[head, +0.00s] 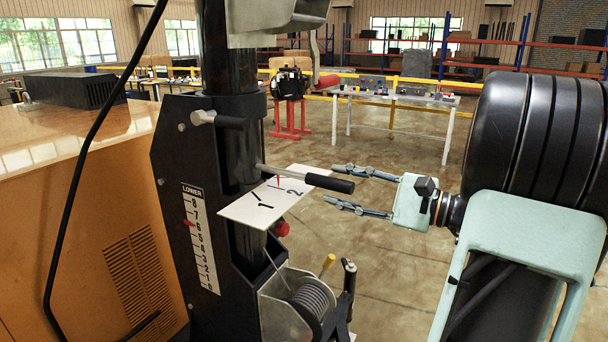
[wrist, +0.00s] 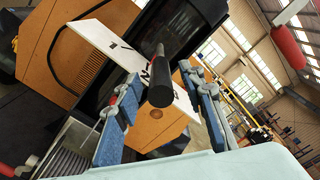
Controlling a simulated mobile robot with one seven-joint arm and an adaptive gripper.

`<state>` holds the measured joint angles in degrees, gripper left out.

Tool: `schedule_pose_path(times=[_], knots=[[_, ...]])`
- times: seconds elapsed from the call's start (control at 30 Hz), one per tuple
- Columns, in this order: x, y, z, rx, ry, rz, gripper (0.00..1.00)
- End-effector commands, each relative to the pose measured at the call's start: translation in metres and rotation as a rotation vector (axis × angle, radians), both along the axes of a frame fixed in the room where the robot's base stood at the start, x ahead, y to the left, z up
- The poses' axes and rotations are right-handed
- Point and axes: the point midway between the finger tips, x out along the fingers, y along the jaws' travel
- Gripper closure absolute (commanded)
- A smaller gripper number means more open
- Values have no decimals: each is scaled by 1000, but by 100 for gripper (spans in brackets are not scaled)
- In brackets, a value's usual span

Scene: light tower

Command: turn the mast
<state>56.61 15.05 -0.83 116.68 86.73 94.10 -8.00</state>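The mast (head: 228,55) is a thick dark vertical tube held in a black frame. A thin metal bar with a black grip (head: 330,183) sticks out from it to the right, above a white plate (head: 262,212) marked 1 and 2 with a red pointer. My gripper (head: 331,185) is open, its two blue fingers apart on either side of the grip's end. In the wrist view the black grip (wrist: 159,88) points at the camera between the finger pads, with gaps on both sides. The white plate (wrist: 105,40) shows behind it.
An orange cabinet (head: 85,200) stands at left. The floor behind my gripper is clear.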

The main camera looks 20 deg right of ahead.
Motion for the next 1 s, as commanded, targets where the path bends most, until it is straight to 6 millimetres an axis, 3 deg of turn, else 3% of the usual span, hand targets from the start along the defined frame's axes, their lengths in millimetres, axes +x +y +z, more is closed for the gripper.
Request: schedule_pose_path(times=[0.4, 0.83, 1.0], knots=[[57, 45, 1, 0, 0, 3, 63], [66, 51, 0, -2, 0, 0, 63], [66, 51, 0, -2, 0, 0, 81]])
